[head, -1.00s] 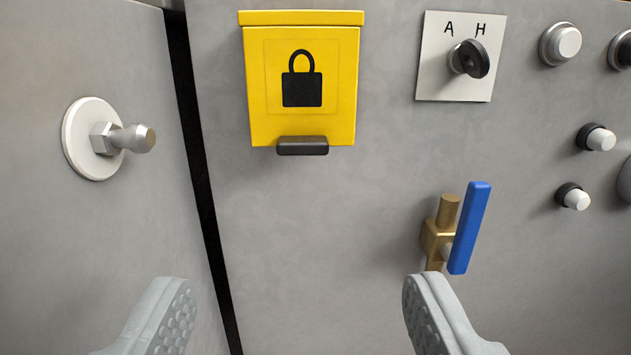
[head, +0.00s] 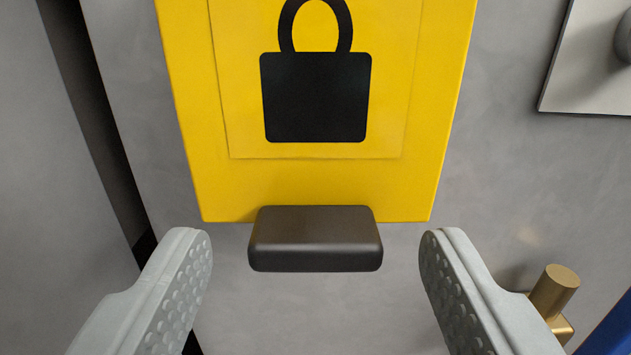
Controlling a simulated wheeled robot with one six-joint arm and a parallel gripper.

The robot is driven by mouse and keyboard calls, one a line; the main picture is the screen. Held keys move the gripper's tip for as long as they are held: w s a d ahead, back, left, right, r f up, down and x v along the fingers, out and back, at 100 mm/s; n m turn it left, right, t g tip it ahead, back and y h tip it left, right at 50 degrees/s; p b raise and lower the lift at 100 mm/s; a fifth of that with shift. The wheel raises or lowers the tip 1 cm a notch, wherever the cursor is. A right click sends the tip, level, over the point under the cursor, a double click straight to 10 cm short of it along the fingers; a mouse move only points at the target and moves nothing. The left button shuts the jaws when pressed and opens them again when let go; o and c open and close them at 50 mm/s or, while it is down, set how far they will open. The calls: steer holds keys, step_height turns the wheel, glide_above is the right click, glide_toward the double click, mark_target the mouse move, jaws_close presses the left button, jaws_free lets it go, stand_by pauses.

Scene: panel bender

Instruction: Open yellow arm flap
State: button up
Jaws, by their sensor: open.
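The yellow flap (head: 190,130) with a black padlock symbol fills the upper middle of the head view and hangs closed against the grey panel. Its top edge is out of the frame. A dark grey tab (head: 315,240) sticks out at its lower edge. My gripper (head: 315,245) is open and empty. Its two grey dimpled fingers stand left and right of the tab, with a clear gap on each side, and do not appear to touch it.
A brass valve fitting (head: 555,292) and its blue handle (head: 610,330) are at lower right, close to my right finger. A white plate (head: 590,65) with a knob is at upper right. A dark vertical gap (head: 95,130) runs along the left.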

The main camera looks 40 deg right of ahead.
steer(key=shift+x, duration=0.8)
jaws_close()
